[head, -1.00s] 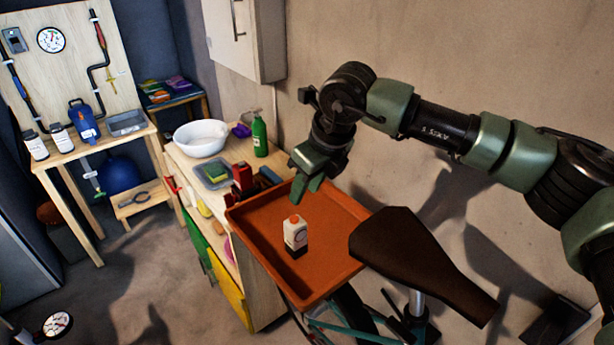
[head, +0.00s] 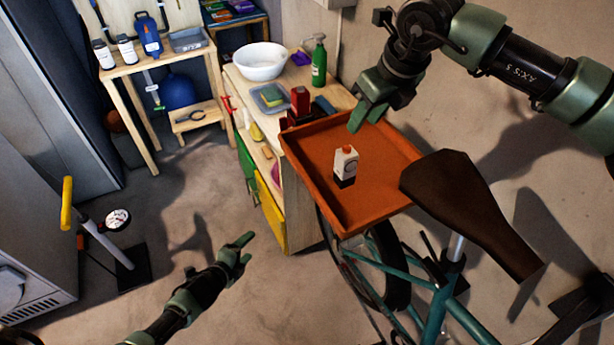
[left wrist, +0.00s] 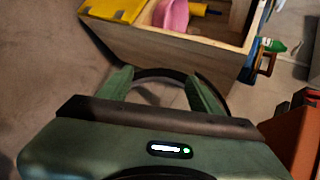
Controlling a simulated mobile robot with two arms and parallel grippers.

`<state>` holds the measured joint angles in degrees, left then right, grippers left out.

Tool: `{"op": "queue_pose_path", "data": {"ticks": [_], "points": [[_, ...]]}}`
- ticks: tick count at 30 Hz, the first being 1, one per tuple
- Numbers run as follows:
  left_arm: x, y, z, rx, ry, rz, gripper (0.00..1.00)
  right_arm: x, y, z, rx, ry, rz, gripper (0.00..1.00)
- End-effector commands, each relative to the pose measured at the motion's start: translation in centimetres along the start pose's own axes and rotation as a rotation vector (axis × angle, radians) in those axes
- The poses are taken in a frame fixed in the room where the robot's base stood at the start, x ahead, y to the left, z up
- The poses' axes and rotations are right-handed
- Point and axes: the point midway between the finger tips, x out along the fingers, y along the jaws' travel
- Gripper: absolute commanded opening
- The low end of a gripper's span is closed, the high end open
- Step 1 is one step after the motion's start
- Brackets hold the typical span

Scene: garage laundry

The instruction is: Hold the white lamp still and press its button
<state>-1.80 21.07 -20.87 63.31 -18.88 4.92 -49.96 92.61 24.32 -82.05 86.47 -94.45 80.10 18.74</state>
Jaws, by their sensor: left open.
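The white lamp (head: 345,162) is a small upright white body with a dark base and an orange-red button (head: 347,149) on top. It stands on the orange tray (head: 308,181). My left gripper (head: 247,248) is open and empty, low over the floor, left of the tray and apart from the lamp. Its spread fingers show in the left wrist view (left wrist: 160,88). My right gripper (head: 367,113) is above the tray, just behind the lamp in the picture and not touching it. Its finger gap cannot be made out. The lamp is not visible in the left wrist view.
A yellow-handled pump (head: 100,238) stands at left. The floor between is clear.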

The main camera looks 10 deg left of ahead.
Motion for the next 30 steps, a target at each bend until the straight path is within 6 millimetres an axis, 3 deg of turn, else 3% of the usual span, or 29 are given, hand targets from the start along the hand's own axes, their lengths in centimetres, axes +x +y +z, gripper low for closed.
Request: {"op": "queue_pose_path", "data": {"ticks": [1,8,12,16,18,22,30], "points": [[0.4,-3.4,0.0,0.110,0.023,-0.061,0.64,0.0,0.0,0.0,0.000,0.000,0.000,0.36],[-0.1,-17.0,-2.3,0.653,0.097,-0.346,0.64,0.0,0.0,0.0,0.000,0.000,0.000,0.36],[-2.2,-24.5,-5.0,1.017,0.107,-0.543,0.64,0.0,0.0,0.0,0.000,0.000,0.000,0.36],[-5.0,-30.0,-7.9,1.343,0.088,-0.727,0.64,0.0,0.0,0.0,0.000,0.000,0.000,0.36],[-6.0,-30.6,-10.7,1.454,0.109,-0.805,0.64,0.0,0.0,0.0,0.000,0.000,0.000,0.36],[-7.5,-31.1,-14.2,1.592,0.133,-0.910,0.64,0.0,0.0,0.0,0.000,0.000,0.000,0.36],[-7.6,-31.4,-17.2,1.655,0.152,-0.969,0.64,0.0,0.0,0.0,0.000,0.000,0.000,0.36]]}}
